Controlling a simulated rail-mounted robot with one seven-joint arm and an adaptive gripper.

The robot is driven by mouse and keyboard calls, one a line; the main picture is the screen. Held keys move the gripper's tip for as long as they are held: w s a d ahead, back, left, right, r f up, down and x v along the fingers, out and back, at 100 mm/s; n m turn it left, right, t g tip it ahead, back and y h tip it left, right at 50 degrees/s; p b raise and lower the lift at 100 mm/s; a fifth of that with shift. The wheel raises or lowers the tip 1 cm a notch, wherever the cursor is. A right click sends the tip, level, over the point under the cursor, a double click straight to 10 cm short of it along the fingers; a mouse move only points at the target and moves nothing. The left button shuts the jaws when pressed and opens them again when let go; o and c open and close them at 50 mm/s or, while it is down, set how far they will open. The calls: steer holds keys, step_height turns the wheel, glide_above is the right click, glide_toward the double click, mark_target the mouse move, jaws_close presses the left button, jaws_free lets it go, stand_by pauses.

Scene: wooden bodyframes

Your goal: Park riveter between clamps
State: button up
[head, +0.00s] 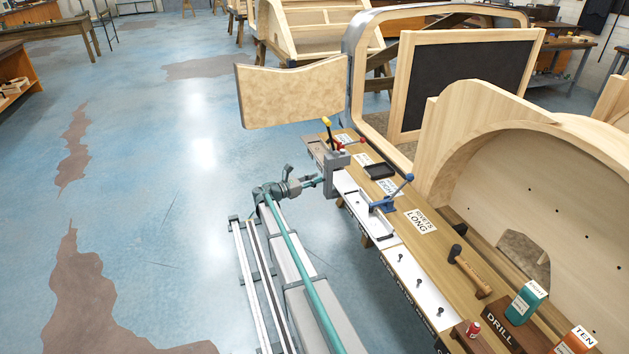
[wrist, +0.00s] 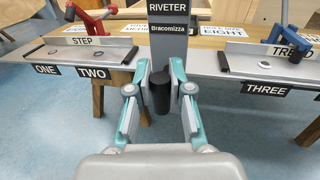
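The riveter (head: 336,174) is a grey upright body at the near edge of the workbench. In the wrist view its dark face (wrist: 170,25) carries the words RIVETER and Bracomizza, and a black cylindrical handle (wrist: 161,95) points toward me. My gripper (head: 318,181) reaches it from the left; in the wrist view its teal fingers (wrist: 161,78) are closed in on both sides of the handle. The red clamp (wrist: 92,18) stands left of the riveter and the blue clamp (wrist: 293,35) right of it. The blue clamp (head: 392,195) also shows in the head view. The riveter's underside is hidden.
Metal plates (wrist: 75,50) lie along the bench edge either side of the riveter. A black tray (head: 380,171), a hammer (head: 468,271) and bottles (head: 527,302) are on the bench (head: 440,250). Wooden bodyframes (head: 520,150) rise behind. The blue floor at left is clear.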

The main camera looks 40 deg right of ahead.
steer(key=o, duration=0.4)
steer(key=shift+c, duration=0.2)
steer(key=a, duration=1.2)
steer(key=shift+w, duration=0.4)
